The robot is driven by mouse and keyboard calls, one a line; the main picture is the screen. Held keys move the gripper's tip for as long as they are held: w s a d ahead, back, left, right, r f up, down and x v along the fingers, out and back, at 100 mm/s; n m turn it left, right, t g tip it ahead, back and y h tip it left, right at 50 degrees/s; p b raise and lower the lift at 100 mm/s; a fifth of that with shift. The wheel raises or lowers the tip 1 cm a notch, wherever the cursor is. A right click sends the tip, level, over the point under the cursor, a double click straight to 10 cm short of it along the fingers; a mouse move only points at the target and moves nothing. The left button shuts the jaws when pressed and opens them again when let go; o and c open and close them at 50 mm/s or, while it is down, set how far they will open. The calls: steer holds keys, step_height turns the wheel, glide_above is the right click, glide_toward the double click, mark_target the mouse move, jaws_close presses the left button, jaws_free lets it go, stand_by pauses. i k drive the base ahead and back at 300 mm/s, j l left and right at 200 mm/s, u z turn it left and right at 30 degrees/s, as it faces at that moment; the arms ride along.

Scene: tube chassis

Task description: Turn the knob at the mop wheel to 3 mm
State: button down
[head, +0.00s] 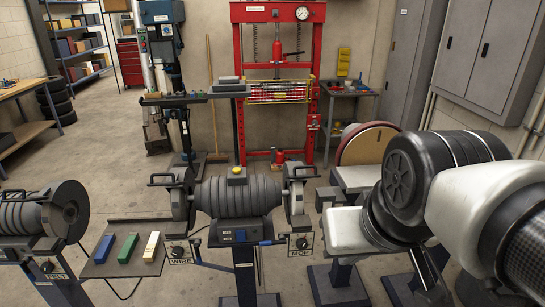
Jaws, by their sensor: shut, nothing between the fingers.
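The mop-wheel knob (302,243) is a small black dial on a pale plate labelled MOP. It is on the right side of the grey double-ended grinder (238,195), below the right-hand wheel (297,197). Its pointer and scale are too small to read. My arm comes in from the right and ends in dark and pale links right of the MOP plate, apart from it. The fingers of my gripper do not show; they are outside the picture or hidden behind the arm.
A similar knob labelled WIRE (178,252) is at the grinder's left. Another knob (47,267) is on the far-left machine. A tray (100,265) holds blue, green and cream bars. A disc sander (368,147) stands behind my arm. A red press (277,70) stands at the back.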

mark_target(301, 243)
steer(key=j+z, duration=0.45)
steer(key=j, duration=0.45)
steer(key=k+j, duration=0.1)
steer(key=j, duration=0.35)
steer(key=k+j+z, duration=0.1)
steer(key=j, duration=0.35)
steer(key=k+z, duration=0.1)
steer(key=z, duration=0.15)
steer(key=j+u, duration=0.2)
steer(key=i+l, duration=0.05)
